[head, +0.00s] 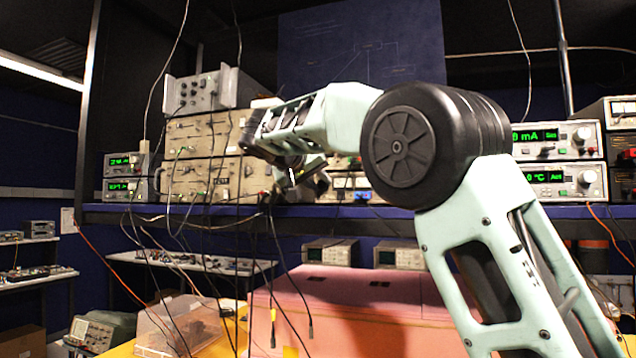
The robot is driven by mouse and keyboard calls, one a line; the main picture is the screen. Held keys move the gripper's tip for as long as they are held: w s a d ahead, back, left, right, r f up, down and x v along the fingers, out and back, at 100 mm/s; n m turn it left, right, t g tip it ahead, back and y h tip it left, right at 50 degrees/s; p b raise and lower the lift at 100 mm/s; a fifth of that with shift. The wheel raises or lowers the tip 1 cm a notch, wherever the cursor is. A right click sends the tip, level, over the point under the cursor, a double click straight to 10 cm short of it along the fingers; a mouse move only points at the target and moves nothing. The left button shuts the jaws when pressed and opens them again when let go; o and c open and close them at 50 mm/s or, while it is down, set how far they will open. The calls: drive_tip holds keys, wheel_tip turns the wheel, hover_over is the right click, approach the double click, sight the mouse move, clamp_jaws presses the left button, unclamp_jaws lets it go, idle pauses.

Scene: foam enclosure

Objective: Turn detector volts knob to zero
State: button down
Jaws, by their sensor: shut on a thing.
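My gripper (316,184) is at the front of the instrument stack on the blue shelf, left of the picture's middle. It is shut on a small knob there, which its fingers and my arm mostly hide. A small instrument with pale meter faces (352,188) shows just right of my gripper, partly behind my arm. The beige instrument panels (205,178) stand just left of it. No knob label or pointer position can be read from here.
Black cables (268,235) hang from the panels close left of my gripper. Green-display units (555,176) stand at the right on the blue shelf (370,214). Below are a pink foam block (350,290), a clear plastic box (180,322) and two small grey instruments (328,252).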

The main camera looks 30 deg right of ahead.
drive_tip(key=n, duration=0.1)
drive_tip(key=n+g+h+b, duration=0.1)
drive_tip(key=n, duration=0.1)
drive_tip(key=n+h, duration=0.1)
drive_tip(key=shift+w+a+f+n+b, duration=0.15)
drive_tip(key=shift+a+f+n+b, duration=0.05)
drive_tip(key=shift+f+n+b, duration=0.1)
drive_tip(key=n+h+b, duration=0.1)
drive_tip(key=n, duration=0.1)
drive_tip(key=n+h+b, duration=0.1)
drive_tip(key=n, duration=0.1)
drive_tip(key=shift+f+n+h, duration=0.15)
drive_tip(key=shift+n+h, duration=0.25)
idle(0.4)
drive_tip(key=c, duration=1.2)
unclamp_jaws()
drive_tip(key=shift+c, duration=0.2)
drive_tip(key=shift+a+b, duration=0.15)
drive_tip(key=shift+b, duration=0.15)
drive_tip(key=shift+a, duration=0.3)
drive_tip(key=b+v, duration=0.4)
drive_tip(key=v, duration=1.2)
drive_tip(key=shift+a, duration=0.3)
